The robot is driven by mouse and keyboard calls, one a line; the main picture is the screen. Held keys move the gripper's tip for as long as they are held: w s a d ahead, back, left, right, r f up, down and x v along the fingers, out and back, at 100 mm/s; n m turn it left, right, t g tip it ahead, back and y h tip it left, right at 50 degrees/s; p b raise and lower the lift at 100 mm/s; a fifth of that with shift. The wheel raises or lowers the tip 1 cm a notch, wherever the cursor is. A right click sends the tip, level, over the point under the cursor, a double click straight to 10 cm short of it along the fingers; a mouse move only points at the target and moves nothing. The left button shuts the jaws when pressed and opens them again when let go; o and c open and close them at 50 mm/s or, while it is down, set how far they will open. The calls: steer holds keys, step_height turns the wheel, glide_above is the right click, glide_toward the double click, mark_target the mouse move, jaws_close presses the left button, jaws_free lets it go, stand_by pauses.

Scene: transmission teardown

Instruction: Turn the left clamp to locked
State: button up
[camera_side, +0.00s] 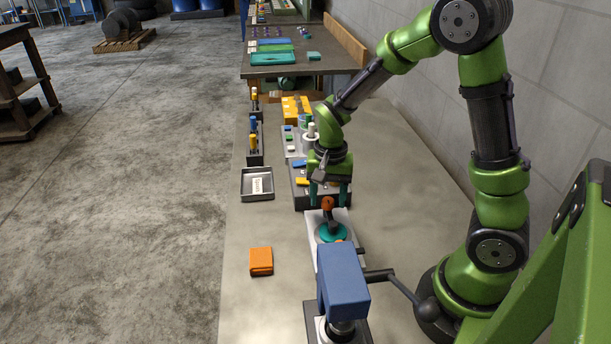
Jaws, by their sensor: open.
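My gripper (331,197) points down near the middle of the bench, with its two dark teal fingers apart. An upright orange-topped part (327,204) with a dark stem shows between and just below the fingertips. I cannot tell whether the fingers touch it. It stands by a teal round part (325,234) on a pale plate (313,243). A second orange piece (341,240) shows at the near edge of the teal part, partly hidden by the blue press head. I cannot tell which orange part is the left clamp, nor its lock state.
A blue press head (342,280) with a dark side lever (402,287) stands close in front. An orange box (261,261) and a labelled grey tray (257,184) lie to the left. Bins with small parts (300,170) stand behind. The bench's front left is clear.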

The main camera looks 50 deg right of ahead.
mark_target(328, 199)
step_height(328, 199, up, 17)
stand_by(0.5)
steer(key=s+a+r+n+t+y, duration=0.1)
steer(key=s+a+n+t+y, duration=0.1)
steer(key=s+a+n+t, duration=0.5)
steer(key=s+a, duration=0.1)
steer(key=s, duration=0.2)
steer(key=shift+r+n, duration=0.25)
steer(key=shift+n, duration=0.15)
steer(key=shift+s, duration=0.1)
